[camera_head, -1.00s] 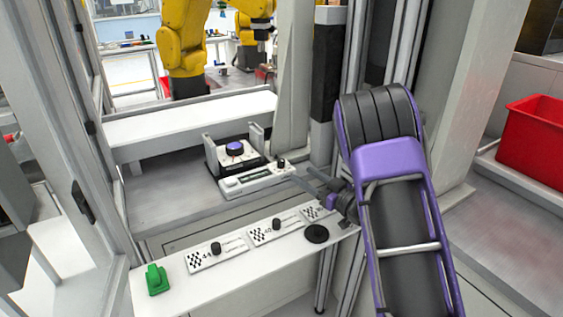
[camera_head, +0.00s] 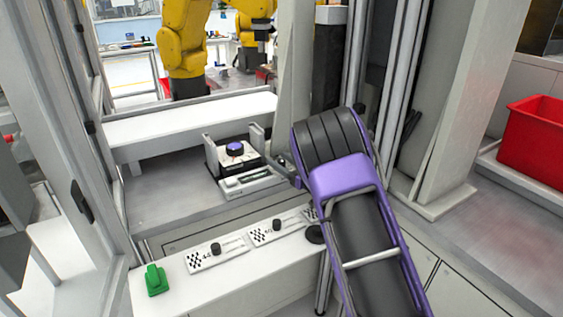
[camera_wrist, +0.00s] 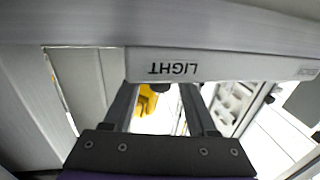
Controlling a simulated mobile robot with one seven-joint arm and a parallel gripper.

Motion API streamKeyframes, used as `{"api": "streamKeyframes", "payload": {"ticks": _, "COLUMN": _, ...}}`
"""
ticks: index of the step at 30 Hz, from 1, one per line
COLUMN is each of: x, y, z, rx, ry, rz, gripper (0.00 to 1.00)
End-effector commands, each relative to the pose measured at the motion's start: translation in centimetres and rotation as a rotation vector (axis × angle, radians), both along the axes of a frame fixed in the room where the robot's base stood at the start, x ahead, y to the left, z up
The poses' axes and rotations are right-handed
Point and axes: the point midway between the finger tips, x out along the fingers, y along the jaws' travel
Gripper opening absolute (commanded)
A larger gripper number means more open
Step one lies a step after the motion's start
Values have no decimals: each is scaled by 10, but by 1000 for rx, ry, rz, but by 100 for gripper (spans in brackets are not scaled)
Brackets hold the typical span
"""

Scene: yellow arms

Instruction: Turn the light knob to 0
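A white control panel (camera_head: 253,184) lies on the grey shelf in the head view. Its right end, where a dark knob showed earlier, is hidden behind my gripper (camera_head: 275,163). In the wrist view the panel (camera_wrist: 225,66) fills the upper part and bears the word LIGHT upside down. A small dark knob (camera_wrist: 161,87) shows just below that word, between the fingers of my gripper (camera_wrist: 158,92). The fingers stand apart, with gaps on both sides of the knob. The knob's dial setting is not readable.
A device with a purple-topped knob (camera_head: 235,149) stands behind the panel. In front, a white ledge holds a green block (camera_head: 155,280), small panels with black knobs (camera_head: 216,249) and a black disc (camera_head: 315,235). A red bin (camera_head: 537,140) is far right.

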Motion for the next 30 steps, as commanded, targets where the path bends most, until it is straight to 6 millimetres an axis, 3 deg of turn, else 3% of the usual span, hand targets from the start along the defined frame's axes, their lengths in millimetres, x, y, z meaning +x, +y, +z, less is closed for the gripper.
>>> {"api": "streamKeyframes", "payload": {"ticks": 1, "x": 0, "y": 0, "z": 0, "rx": 0, "ry": 0, "rz": 0, "gripper": 46}}
{"api": "streamKeyframes", "payload": {"ticks": 9, "x": 0, "y": 0, "z": 0, "rx": 0, "ry": 0, "rz": 0, "gripper": 0}}
{"api": "streamKeyframes", "payload": {"ticks": 20, "x": 0, "y": 0, "z": 1, "rx": 0, "ry": -1, "rz": -21, "gripper": 0}}
{"api": "streamKeyframes", "payload": {"ticks": 30, "x": -1, "y": 1, "z": 1, "rx": 4, "ry": 2, "rz": -209, "gripper": 0}}
